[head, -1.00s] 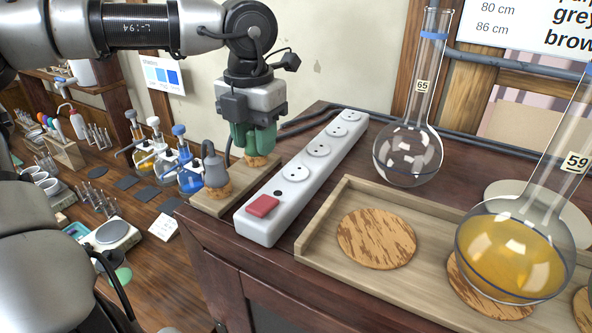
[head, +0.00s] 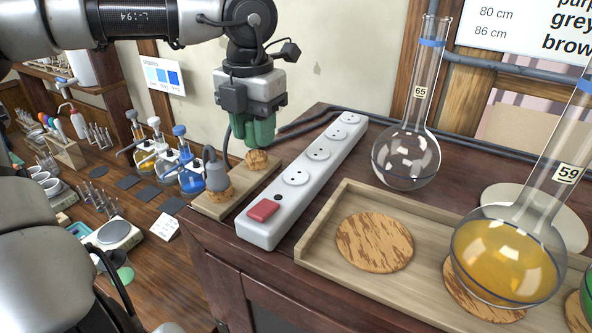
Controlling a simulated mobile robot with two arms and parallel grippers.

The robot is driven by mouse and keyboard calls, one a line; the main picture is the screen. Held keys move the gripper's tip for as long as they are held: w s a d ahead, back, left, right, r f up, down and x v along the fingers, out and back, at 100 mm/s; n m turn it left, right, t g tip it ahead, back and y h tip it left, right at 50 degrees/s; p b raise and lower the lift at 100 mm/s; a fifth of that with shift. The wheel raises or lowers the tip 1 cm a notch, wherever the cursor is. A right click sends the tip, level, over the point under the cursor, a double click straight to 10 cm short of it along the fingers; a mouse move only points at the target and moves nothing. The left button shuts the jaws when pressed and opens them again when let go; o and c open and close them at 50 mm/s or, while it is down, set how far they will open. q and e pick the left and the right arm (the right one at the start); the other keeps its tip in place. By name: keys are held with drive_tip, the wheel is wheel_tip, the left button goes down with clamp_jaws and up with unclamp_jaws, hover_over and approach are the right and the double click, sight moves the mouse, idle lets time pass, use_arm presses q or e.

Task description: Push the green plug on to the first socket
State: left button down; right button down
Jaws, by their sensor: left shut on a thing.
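My left gripper (head: 252,112) points down above the wooden plug board (head: 212,205) and is shut on the green plug (head: 262,133). The plug hangs upright, just above a bare cork stub (head: 257,158); its pins cannot be made out. The white power strip (head: 257,233) lies to the right of the board, with several round sockets in a row. The socket nearest the red switch (head: 263,210), the first one from that end (head: 295,176), is empty. The other visible sockets are empty too. My right gripper is not in view.
A grey plug (head: 216,174) stands on another cork stub, close to the strip's near end. A wooden tray (head: 327,225) with cork mats lies to the right. A dark cable (head: 300,123) runs behind.

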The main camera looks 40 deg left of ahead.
use_arm(q)
drive_tip(key=shift+r+p, duration=1.1)
drive_tip(key=shift+r, duration=0.8)
drive_tip(key=shift+s+d+r, duration=0.1)
drive_tip(key=shift+d+r, duration=0.05)
drive_tip(key=shift+d, duration=0.45)
drive_tip(key=d+b, duration=0.1)
drive_tip(key=d, duration=0.1)
drive_tip(key=s+d+f+b, duration=0.1)
drive_tip(key=d+b, duration=0.1)
drive_tip(key=d, duration=0.1)
drive_tip(key=d+b, duration=0.1)
drive_tip(key=d, duration=0.2)
drive_tip(key=shift+s+d+f, duration=0.1)
drive_tip(key=shift+s+f, duration=0.1)
drive_tip(key=shift+f, duration=0.2)
drive_tip(key=shift+w+f+b, duration=0.1)
drive_tip(key=shift+f+b, duration=0.7)
drive_tip(key=shift+b, duration=0.1)
